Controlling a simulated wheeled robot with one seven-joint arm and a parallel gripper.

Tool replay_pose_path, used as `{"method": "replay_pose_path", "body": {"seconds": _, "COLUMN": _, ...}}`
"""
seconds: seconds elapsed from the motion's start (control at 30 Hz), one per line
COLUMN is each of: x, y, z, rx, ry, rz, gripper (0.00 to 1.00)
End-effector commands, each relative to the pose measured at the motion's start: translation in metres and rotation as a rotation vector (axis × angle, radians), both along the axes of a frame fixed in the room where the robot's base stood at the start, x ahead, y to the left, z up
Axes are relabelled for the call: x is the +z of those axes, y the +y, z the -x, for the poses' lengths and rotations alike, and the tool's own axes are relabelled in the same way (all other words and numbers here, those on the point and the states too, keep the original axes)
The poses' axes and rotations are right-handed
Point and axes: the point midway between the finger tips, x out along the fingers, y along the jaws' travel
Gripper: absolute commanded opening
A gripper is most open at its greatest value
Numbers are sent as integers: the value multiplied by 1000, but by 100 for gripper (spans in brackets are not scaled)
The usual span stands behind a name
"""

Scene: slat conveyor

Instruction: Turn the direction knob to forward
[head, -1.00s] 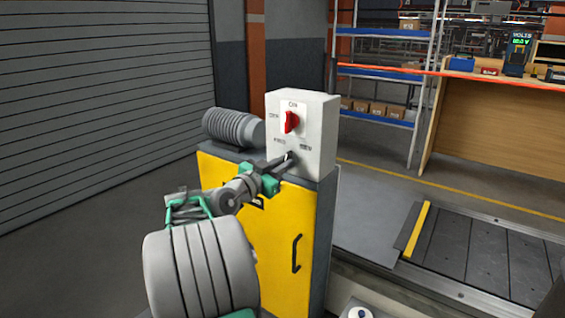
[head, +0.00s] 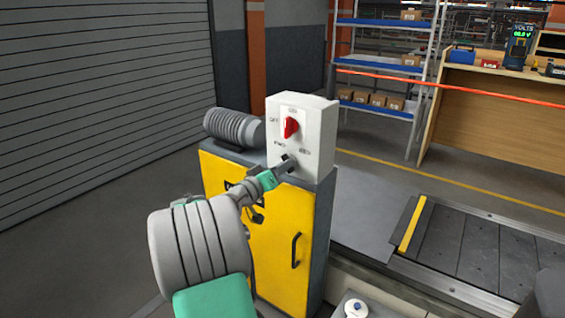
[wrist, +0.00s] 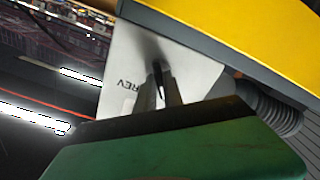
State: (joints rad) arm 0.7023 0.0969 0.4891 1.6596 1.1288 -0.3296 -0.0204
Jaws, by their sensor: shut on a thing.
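The white control box (head: 318,132) stands on top of the yellow cabinet. A red switch (head: 290,127) sits on its face, with OFF printed to the left. Below it is the dark direction knob, between the FWD and REV labels. My gripper (head: 286,164) reaches up to the knob and is shut on it, covering most of it in the head view. In the wrist view the dark knob (wrist: 157,70) shows between the fingertips, with the REV label beside it. Which label the knob points at cannot be told.
The yellow cabinet (head: 270,262) has a dark handle on its door. A grey ribbed motor (head: 233,127) lies left of the box. The slat conveyor (head: 470,245) runs at the right. A white round button (head: 356,307) is at the bottom. Open floor lies to the left.

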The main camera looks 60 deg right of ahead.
Motion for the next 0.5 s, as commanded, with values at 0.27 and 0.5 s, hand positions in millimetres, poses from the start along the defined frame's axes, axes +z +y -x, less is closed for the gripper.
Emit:
{"method": "replay_pose_path", "body": {"seconds": 0.27, "x": 0, "y": 0, "z": 0, "rx": 0, "ry": 81, "rz": -14, "gripper": 0}}
{"method": "replay_pose_path", "body": {"seconds": 0.5, "x": -1, "y": 0, "z": 0, "rx": 0, "ry": 95, "rz": -15, "gripper": 0}}
